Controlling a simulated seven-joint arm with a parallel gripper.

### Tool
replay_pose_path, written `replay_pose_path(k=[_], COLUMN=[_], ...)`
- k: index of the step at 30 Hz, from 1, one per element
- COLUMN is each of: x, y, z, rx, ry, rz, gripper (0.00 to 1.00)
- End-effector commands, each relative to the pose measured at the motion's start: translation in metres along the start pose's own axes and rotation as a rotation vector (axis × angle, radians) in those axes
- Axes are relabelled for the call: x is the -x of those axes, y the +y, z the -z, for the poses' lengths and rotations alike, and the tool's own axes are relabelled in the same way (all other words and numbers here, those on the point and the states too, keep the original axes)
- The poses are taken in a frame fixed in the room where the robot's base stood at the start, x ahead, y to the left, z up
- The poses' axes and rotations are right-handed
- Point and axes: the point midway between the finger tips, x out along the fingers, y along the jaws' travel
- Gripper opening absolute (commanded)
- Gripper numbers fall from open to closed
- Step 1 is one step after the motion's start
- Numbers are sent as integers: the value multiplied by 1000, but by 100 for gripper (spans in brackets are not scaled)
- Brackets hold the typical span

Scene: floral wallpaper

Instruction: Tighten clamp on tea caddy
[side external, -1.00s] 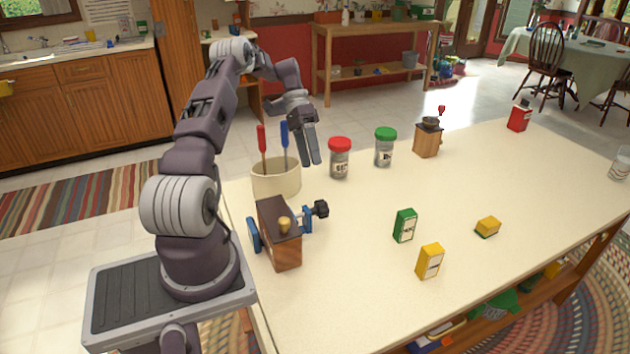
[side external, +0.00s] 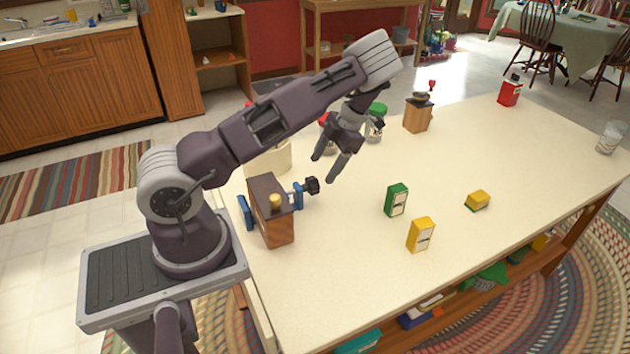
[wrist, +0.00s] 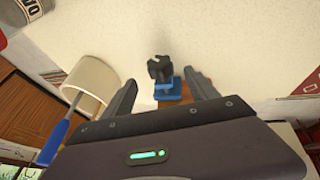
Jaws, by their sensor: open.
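The tea caddy (side external: 279,232) is a brown wooden box with a gold knob on its lid, standing at the table's near left. A blue clamp (side external: 298,196) spans it, with one blue end on each side. The clamp's black handle (side external: 312,186) sticks out to the right. My gripper (side external: 324,168) is open and empty, above and slightly right of the handle. In the wrist view, the black handle (wrist: 160,68) and blue clamp part (wrist: 168,90) appear between my open fingers (wrist: 160,80), apart from both.
A cream crock (side external: 270,160) stands behind the caddy, partly hidden by my arm. Red-lidded and green-lidded (side external: 376,110) jars are behind my gripper. A grinder (side external: 418,115), green box (side external: 396,200) and yellow box (side external: 420,235) stand rightward. The table front is clear.

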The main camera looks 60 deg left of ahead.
Motion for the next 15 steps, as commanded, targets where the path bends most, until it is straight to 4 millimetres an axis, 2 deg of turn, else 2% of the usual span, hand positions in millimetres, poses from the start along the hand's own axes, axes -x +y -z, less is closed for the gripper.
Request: replay_pose_path(k=[6, 9, 15], x=[-42, -56, -64], y=[0, 0, 0], z=[1, 1, 1], rx=[0, -1, -3], ry=[4, 2, 0], rz=[3, 2, 2], gripper=[68, 68, 68])
